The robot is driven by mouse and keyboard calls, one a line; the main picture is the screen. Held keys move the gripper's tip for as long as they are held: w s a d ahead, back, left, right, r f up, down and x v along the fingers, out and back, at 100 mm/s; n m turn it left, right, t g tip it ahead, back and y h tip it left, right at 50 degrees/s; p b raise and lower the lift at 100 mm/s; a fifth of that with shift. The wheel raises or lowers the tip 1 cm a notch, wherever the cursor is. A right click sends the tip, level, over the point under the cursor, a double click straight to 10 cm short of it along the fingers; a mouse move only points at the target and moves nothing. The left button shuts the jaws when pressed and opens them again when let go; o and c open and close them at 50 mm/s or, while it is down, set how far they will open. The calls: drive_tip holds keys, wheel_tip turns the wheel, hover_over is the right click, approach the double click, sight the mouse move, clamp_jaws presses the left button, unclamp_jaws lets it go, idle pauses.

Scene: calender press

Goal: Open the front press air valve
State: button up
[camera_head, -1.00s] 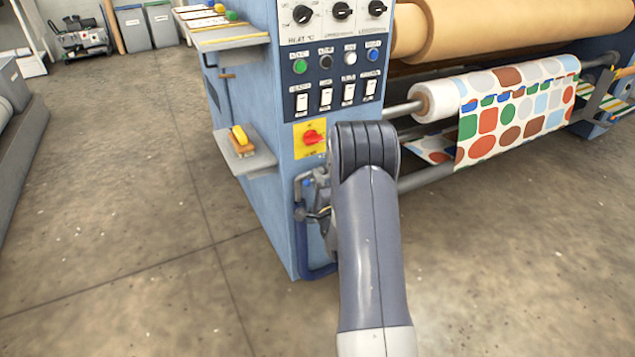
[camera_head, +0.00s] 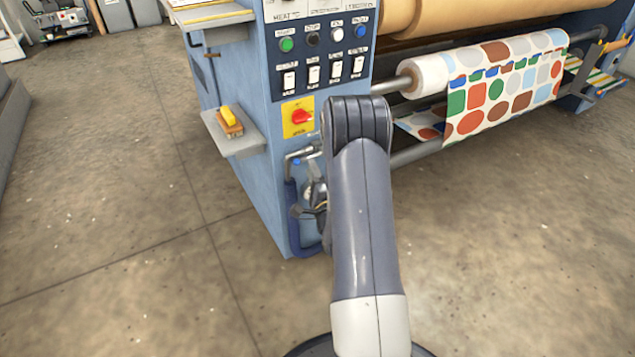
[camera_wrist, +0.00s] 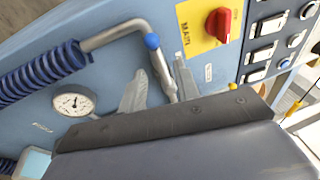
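The front press air valve shows in the wrist view as a grey metal lever (camera_wrist: 162,72) with a blue cap at its upper end, at the end of a bent grey pipe (camera_wrist: 115,34). In the head view the pipe (camera_head: 300,155) and a blue spot show low on the blue cabinet's front, left of my arm. My gripper (camera_wrist: 160,85) is open, with one finger left of the lever and one right of it. Gaps show between lever and fingers; I cannot tell whether they touch. In the head view my gripper (camera_head: 312,200) is partly hidden by my arm.
A coiled blue hose (camera_wrist: 42,70) and a pressure gauge (camera_wrist: 73,104) are left of the lever. A red rotary switch (camera_wrist: 218,24) on a yellow plate is at its upper right. A small shelf with a brush (camera_head: 229,120) sticks out left.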

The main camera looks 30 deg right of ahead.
drive_tip(key=v, duration=0.6)
drive_tip(key=shift+w, duration=0.1)
drive_tip(key=b+x, duration=0.1)
drive_tip(key=x, duration=1)
drive_tip(key=shift+f+n, duration=0.2)
drive_tip(key=shift+n, duration=0.4)
drive_tip(key=shift+r, duration=0.1)
